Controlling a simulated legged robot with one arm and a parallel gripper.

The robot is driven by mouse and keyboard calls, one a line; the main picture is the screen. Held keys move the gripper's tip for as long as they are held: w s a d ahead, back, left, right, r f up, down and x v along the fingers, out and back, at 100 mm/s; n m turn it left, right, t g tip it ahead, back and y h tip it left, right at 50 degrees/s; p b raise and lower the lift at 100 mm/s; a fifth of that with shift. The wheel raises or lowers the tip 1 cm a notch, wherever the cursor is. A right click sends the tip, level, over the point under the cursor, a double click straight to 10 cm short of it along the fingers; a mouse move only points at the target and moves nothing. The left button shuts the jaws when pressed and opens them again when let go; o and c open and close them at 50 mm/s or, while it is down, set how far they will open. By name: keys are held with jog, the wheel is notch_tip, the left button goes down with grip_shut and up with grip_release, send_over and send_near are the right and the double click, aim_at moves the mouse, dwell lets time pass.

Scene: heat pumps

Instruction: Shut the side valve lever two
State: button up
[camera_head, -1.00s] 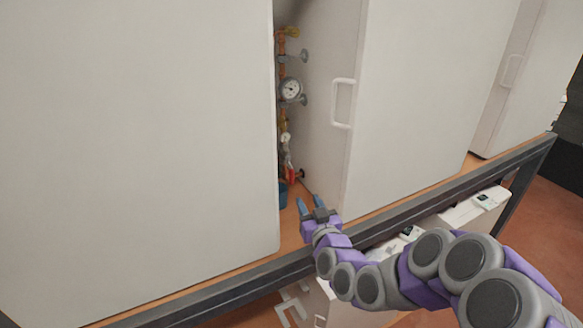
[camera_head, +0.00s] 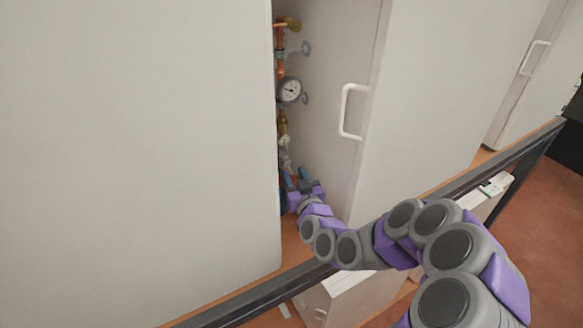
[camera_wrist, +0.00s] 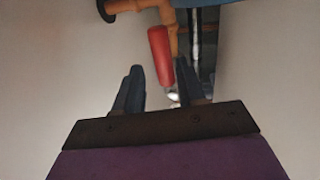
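A red valve lever (camera_wrist: 160,55) sits on an orange-brown pipe (camera_wrist: 171,18) in the wrist view. It points towards my gripper and lies between the lines of the two fingers, nearer the right one. My gripper (camera_wrist: 159,66) is open, with the fingers apart and the lever's near end around their tips. I cannot tell whether a finger touches it. In the head view my gripper (camera_head: 297,176) is in the gap between two white cabinets, at the foot of the pipework, and mostly hides the lever.
A white cabinet (camera_head: 140,140) stands close on the left and another with a handle (camera_head: 352,110) on the right, leaving a narrow gap. A dark frame rail (camera_head: 265,297) runs along the front.

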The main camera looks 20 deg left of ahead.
jog(key=shift+a+f, duration=0.1)
jog(key=shift+a, duration=0.6)
jog(key=shift+c, duration=0.2)
jog(key=shift+d, duration=0.15)
grip_shut()
